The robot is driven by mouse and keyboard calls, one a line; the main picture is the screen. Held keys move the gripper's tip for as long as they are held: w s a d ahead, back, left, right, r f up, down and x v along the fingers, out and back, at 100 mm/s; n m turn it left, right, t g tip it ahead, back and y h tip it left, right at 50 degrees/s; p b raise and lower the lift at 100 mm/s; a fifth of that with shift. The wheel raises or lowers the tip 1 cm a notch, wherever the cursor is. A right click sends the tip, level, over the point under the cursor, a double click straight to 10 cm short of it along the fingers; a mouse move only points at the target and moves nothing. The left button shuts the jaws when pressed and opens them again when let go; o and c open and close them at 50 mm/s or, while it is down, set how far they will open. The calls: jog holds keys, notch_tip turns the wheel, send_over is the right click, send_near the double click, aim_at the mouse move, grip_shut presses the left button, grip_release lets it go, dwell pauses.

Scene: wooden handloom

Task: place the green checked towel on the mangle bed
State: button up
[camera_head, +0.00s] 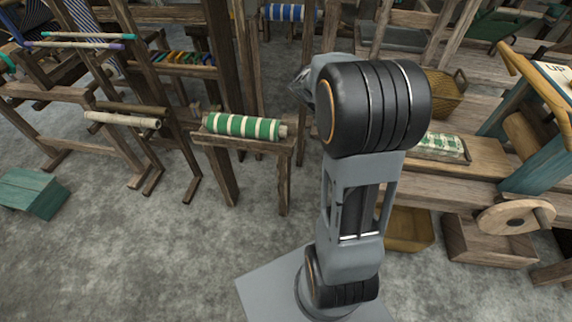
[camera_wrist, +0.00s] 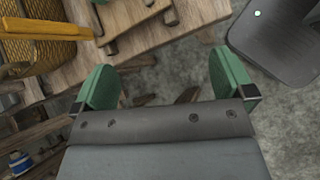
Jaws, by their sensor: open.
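The green checked towel (camera_head: 440,147), green and white, lies flat on the wooden mangle bed (camera_head: 487,158) at the right of the head view. My arm's black joint hides part of the towel's left side. My gripper (camera_wrist: 164,86) shows in the wrist view with its two green-padded fingers spread wide apart. It is open, with nothing between the fingers. The towel does not show in the wrist view. In the head view my gripper is mostly hidden behind my arm.
A yellow woven basket (camera_head: 444,92) stands behind the bed; a yellow basket (camera_wrist: 40,45) shows in the wrist view. A spoked-free wooden wheel (camera_head: 516,216) and blue-green frame stand right. A green-striped roll (camera_head: 243,126) rests on a stand.

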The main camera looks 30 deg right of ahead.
jog(key=s+a+m+t+y, duration=0.3)
jog(key=a, duration=0.8)
jog(key=s+a+r+m+t+y, duration=0.1)
jog(key=s+a+m+t+y, duration=0.2)
jog(key=a, duration=0.8)
jog(key=shift+s+a+m+t+y, duration=0.15)
jog(key=shift+a+m+t+y, duration=0.15)
jog(key=shift+m+t+y, duration=0.35)
jog(key=shift+r, duration=0.1)
